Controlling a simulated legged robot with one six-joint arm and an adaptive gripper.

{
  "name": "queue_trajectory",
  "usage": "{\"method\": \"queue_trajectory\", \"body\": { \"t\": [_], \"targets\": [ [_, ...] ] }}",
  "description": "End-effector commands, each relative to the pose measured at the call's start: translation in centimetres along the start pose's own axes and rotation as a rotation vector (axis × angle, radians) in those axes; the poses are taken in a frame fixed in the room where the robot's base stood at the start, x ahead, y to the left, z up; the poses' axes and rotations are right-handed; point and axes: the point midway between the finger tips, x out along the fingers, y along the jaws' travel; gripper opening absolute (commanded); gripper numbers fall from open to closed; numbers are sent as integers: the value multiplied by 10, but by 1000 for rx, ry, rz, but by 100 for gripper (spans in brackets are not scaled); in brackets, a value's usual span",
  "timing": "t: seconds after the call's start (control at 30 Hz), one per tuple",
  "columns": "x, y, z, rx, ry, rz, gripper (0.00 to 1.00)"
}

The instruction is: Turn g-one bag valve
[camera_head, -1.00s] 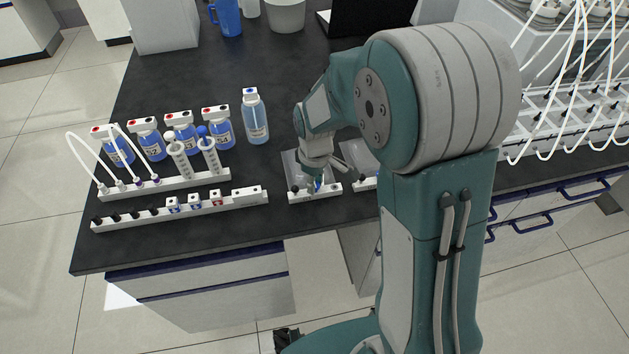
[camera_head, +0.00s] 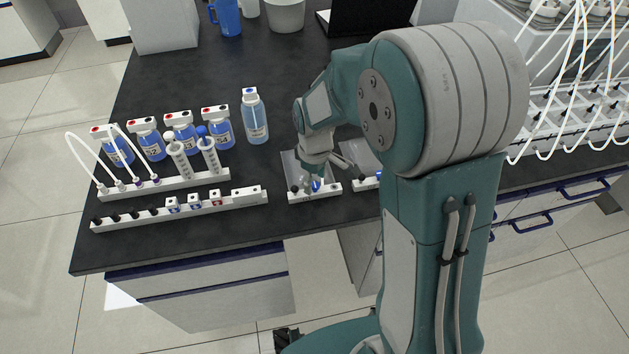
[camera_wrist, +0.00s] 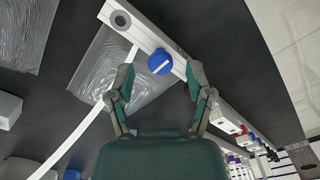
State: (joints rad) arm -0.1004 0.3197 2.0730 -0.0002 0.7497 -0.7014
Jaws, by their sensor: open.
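The g-one bag valve (camera_wrist: 160,62) is a round blue knob with a pale line across it, on a white bar (camera_wrist: 140,33). In the head view the blue valve (camera_head: 317,185) shows at the front bar, partly hidden by my gripper. A clear, wrinkled bag (camera_wrist: 98,68) lies beside the bar on the dark bench. My gripper (camera_wrist: 160,75) is open, with one finger on each side of the knob in the picture. I cannot tell whether either finger touches it. In the head view my gripper (camera_head: 320,183) is low over the bar.
A second bag (camera_head: 355,150) and bar lie to the right, partly behind my arm. To the left are white racks (camera_head: 180,210) with small valves, blue-liquid bottles (camera_head: 182,138) and looped white tubes. The bench's front edge is close.

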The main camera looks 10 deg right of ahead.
Motion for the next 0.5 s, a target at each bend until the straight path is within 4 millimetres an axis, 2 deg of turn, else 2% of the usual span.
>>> {"method": "queue_trajectory", "body": {
  "t": [0.3,0.5],
  "targets": [
    [-65,1,-2,0,4,4,67],
    [-98,0,-2,0,1,2,67]
  ]
}}
